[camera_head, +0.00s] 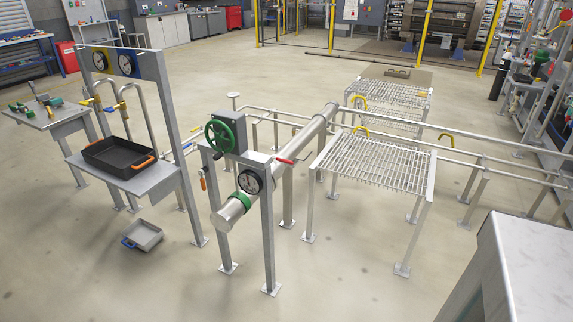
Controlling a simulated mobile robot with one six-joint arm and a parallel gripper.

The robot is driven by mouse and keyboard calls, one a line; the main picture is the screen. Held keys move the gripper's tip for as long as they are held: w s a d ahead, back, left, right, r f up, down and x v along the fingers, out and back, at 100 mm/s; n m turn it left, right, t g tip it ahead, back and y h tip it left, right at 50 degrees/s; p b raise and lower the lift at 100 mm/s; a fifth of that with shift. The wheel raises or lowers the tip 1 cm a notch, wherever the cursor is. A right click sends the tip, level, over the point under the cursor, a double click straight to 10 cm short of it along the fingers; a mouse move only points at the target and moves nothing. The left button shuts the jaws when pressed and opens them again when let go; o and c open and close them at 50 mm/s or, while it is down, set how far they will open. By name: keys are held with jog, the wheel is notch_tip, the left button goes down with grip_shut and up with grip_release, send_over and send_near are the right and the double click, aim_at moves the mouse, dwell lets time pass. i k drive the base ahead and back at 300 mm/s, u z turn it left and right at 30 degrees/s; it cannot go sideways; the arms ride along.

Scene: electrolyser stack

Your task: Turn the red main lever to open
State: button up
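A small red lever (287,160) sticks out on the right side of the grey post frame that carries the round black-rimmed gauge (250,182). It lies close to the thick silver pipe (285,155) and points roughly sideways, tilted slightly. It is small here, and I cannot tell from its angle whether its valve is open or shut. My gripper does not show in this view.
A green handwheel (221,136) stands left of the gauge. A shelf on the left holds a black tray (118,154) with orange handles. A grey tray (143,236) lies on the floor. Grated racks (375,160) stand right of the pipe. The front floor is clear.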

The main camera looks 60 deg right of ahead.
aim_at(285, 161)
jog(key=u, duration=0.2)
jog(key=k, duration=0.6)
jog(key=z, duration=1.3)
jog(key=i, duration=1)
